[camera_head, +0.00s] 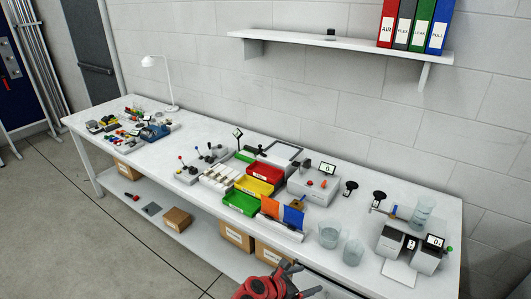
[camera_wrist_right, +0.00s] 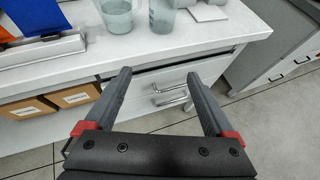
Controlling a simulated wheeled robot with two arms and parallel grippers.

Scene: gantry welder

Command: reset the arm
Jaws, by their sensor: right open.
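My right gripper (camera_head: 292,283) shows at the bottom edge of the head view, red and dark, in front of the workbench. In the right wrist view my right gripper (camera_wrist_right: 158,88) has its two dark fingers spread wide with nothing between them. Behind them are the drawer fronts (camera_wrist_right: 155,85) with metal handles; I cannot tell that the fingers touch them. My left gripper is not in either view.
A long white workbench (camera_head: 370,275) runs along the wall. Cardboard boxes (camera_head: 237,237) sit on the lower shelf. Floor at left is clear.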

